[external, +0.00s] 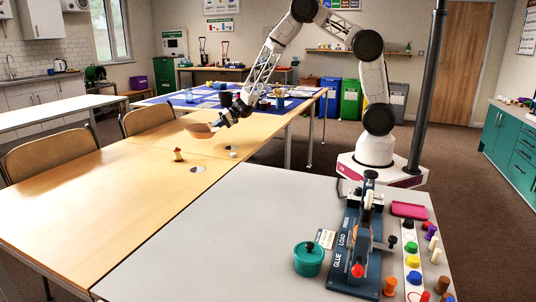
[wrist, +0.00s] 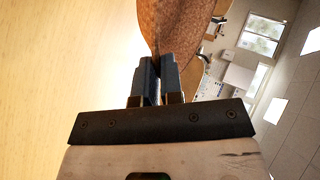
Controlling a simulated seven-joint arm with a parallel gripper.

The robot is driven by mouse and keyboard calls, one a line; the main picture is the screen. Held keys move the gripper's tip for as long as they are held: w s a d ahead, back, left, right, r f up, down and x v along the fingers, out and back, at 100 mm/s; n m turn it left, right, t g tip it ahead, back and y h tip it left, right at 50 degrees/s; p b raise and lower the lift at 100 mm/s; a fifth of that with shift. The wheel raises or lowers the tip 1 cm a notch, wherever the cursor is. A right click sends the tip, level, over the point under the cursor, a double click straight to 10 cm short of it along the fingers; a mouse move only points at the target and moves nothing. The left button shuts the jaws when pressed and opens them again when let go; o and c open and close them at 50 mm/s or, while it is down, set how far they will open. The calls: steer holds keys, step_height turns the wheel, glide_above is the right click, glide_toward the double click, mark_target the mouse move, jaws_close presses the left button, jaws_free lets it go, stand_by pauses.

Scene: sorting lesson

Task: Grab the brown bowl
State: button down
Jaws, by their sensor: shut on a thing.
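The brown bowl (external: 200,130) is in the external view, held tilted above the wooden table. My gripper (external: 222,119) is shut on the bowl's rim at its right side. In the wrist view the bowl (wrist: 178,25) fills the top middle, and my gripper's two dark fingers (wrist: 158,75) pinch its edge. Most of the bowl lies outside the wrist view. A gap between the bowl and the tabletop is hard to judge.
A grey table (external: 200,255) at the front holds a blue press (external: 352,240), a green pot (external: 308,259) and small coloured pieces. Chairs (external: 50,158) stand along the left side.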

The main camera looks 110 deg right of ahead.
steer(key=s+a, duration=0.3)
steer(key=s, duration=0.1)
steer(key=s+a, duration=0.3)
steer(key=s, duration=0.1)
steer(key=s+a+r, duration=0.1)
steer(key=s+a, duration=0.2)
steer(key=s, duration=0.1)
steer(key=shift+s+a, duration=0.3)
steer(key=shift+s, duration=0.05)
